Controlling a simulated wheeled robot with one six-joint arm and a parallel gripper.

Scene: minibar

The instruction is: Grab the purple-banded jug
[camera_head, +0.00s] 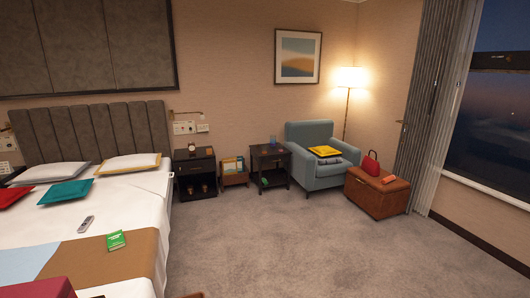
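I cannot make out a purple-banded jug in the head view. Small dark items (191,190) stand in the open shelf of the black nightstand (194,166), too small to tell what they are. My gripper is not in view.
A bed (150,200) with pillows, a green book (116,241) and a remote (86,224) fills the left. A side table (271,160), blue armchair (312,152) and brown chest (377,190) line the back and right. The carpet (300,240) between is clear.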

